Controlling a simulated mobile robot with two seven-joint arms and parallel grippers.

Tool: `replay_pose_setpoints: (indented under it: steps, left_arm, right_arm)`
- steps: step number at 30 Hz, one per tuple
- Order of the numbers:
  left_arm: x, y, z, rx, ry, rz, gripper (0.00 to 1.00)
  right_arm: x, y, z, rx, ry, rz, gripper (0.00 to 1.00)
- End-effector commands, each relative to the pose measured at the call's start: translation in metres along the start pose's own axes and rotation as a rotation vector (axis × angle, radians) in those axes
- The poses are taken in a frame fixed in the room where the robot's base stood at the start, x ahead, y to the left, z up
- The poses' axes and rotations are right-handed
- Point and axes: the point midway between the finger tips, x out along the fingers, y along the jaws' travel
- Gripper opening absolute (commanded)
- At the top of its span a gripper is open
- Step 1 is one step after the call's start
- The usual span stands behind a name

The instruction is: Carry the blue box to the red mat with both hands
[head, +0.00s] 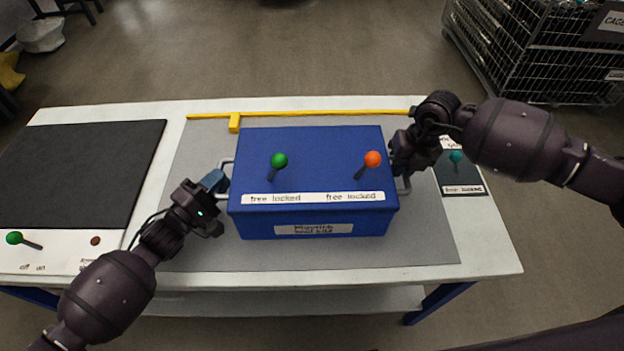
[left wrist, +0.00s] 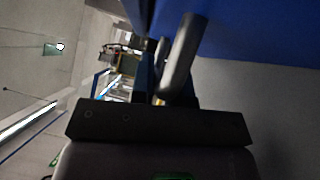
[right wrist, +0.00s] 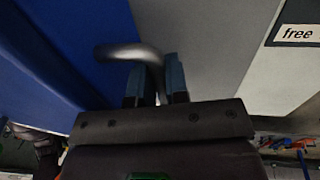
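The blue box (head: 310,215) sits on a grey mat (head: 420,245) in the middle of the white table. It has a metal handle on each side and a green and an orange lever on top. My left gripper (head: 214,181) is at the box's left handle (head: 224,178); in the left wrist view the handle (left wrist: 181,55) partly hides the fingers, so their closure is unclear. My right gripper (right wrist: 157,82) has its fingers on both sides of the right handle (right wrist: 130,52), close against the bar. No red mat shows in these views.
A black panel (head: 75,165) covers the table's left part, with a green lever (head: 14,238) in front. A yellow rail (head: 310,113) runs along the back. A teal-knobbed lever panel (head: 462,175) is at the right. A wire cage (head: 530,50) stands on the floor at back right.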

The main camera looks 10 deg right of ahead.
Motion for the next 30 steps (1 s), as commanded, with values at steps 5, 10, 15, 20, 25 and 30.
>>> replay_pose_setpoints:
  steps: [5,10,15,20,25,30]
  left_arm:
    - [-0.0002,0.0,-0.0001,0.0,0.0,0.0,0.0]
    - [-0.0003,0.0,-0.0001,0.0,0.0,0.0,0.0]
    - [-0.0003,0.0,-0.0001,0.0,0.0,0.0,0.0]
    - [-0.0004,-0.0001,-0.0001,0.0,0.0,0.0,0.0]
    - [-0.0004,-0.0001,-0.0002,0.0,0.0,0.0,0.0]
    - [-0.0004,-0.0001,-0.0002,0.0,0.0,0.0,0.0]
  right_arm:
    - [-0.0002,-0.0001,0.0,0.0,0.0,0.0,0.0]
    - [-0.0002,-0.0001,0.0,0.0,0.0,0.0,0.0]
    - [-0.0003,-0.0001,0.0,0.0,0.0,0.0,0.0]
    - [-0.0003,-0.0002,0.0001,0.0,0.0,0.0,0.0]
    - [-0.0003,-0.0003,0.0001,0.0,0.0,0.0,0.0]
    - [-0.0004,-0.0003,0.0002,0.0,0.0,-0.001,0.0]
